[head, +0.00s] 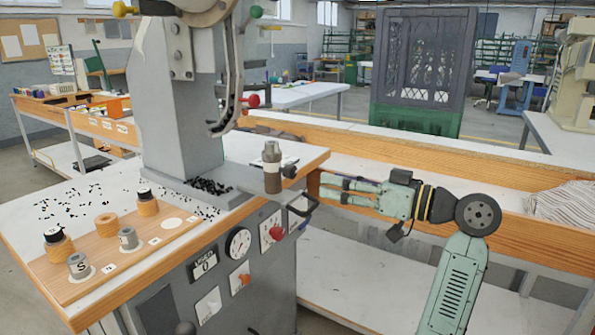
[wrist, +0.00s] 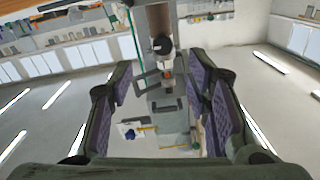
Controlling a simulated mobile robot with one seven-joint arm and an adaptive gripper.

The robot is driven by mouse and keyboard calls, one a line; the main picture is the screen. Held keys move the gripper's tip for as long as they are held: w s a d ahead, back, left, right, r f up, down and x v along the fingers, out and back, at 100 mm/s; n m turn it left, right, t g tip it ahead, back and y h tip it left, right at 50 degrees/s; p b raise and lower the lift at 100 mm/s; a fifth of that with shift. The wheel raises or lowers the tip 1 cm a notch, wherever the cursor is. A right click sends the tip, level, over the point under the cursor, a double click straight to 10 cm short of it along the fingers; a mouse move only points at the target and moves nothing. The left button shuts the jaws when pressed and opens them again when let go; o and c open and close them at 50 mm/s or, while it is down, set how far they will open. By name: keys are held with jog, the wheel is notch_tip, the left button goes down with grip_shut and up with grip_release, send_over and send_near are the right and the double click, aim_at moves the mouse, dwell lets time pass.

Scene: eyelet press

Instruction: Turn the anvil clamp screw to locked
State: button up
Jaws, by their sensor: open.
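The anvil post (head: 272,168), a grey cylinder with a brown lower part, stands upright at the right edge of the press table. A dark knob (head: 289,172), which looks like the anvil clamp screw, sticks out from its right side. My gripper (head: 322,186) is just right of the knob, pointing left at it, apart from it. In the wrist view my gripper (wrist: 161,88) has its two purple-padded fingers wide apart with nothing held. A round dark knob (wrist: 162,45) shows beyond the fingertips, between them. I cannot tell its turned position.
The press column (head: 178,110) rises left of the post. A wooden tray (head: 130,255) with spools and labelled pots lies at left. A wooden-edged bench (head: 470,190) stands behind my arm.

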aim_at(294, 172)
jog(key=p+x, duration=0.1)
jog(key=x, duration=0.9)
jog(key=shift+a+p, duration=0.25)
jog(key=shift+p, duration=0.15)
jog(key=shift+c, duration=0.2)
grip_shut()
